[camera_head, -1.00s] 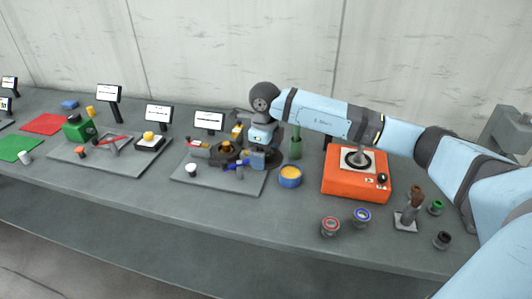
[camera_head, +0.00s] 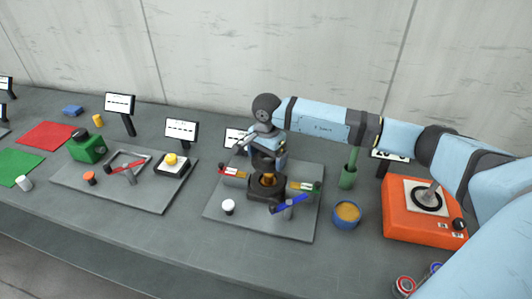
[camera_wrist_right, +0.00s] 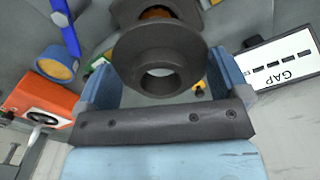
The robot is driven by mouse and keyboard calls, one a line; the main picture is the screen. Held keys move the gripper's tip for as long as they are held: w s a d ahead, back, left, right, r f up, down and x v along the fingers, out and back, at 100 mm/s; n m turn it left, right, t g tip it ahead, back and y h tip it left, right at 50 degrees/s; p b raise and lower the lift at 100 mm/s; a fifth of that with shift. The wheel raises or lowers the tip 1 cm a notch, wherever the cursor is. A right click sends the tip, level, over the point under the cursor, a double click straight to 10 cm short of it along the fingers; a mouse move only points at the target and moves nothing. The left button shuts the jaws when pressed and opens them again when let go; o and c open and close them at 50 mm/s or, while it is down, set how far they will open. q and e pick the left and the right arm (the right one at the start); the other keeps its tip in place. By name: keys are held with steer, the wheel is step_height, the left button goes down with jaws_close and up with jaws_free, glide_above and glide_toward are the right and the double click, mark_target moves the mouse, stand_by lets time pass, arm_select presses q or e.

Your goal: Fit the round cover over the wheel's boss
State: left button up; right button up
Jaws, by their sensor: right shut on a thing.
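A round dark grey cover (camera_wrist_right: 160,62) with a hole in its middle sits between the fingers of my right gripper (camera_wrist_right: 163,85) in the right wrist view. The gripper is shut on it. In the head view my right gripper (camera_head: 268,160) points down just above the dark wheel (camera_head: 265,193) with its orange-brown boss (camera_head: 267,180). The boss also shows partly past the cover in the wrist view (camera_wrist_right: 156,13). The cover is mostly hidden by the gripper in the head view, and I cannot tell whether it touches the boss. My left gripper is out of view.
The wheel stands on a grey plate (camera_head: 222,222) with a blue bar (camera_head: 293,204) and a white knob (camera_head: 228,206). A sign (camera_head: 237,138) is close behind.

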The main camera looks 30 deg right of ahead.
mark_target(267, 175)
steer(key=shift+s+f, duration=0.2)
steer(key=shift+f, duration=0.1)
steer(key=shift+w+f+b, duration=0.1)
steer(key=shift+f+b, duration=0.75)
steer(key=shift+f, duration=0.9)
steer(key=shift+f+b, duration=0.65)
steer(key=shift+f, duration=0.1)
steer(key=shift+f+b, duration=0.35)
steer(key=shift+f, duration=0.15)
steer(key=shift+c, duration=0.9)
steer(key=shift+f, duration=0.35)
steer(key=shift+r, duration=0.2)
steer(key=o, duration=0.9)
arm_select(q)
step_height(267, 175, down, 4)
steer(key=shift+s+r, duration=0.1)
arm_select(e)
steer(key=shift+f, duration=0.1)
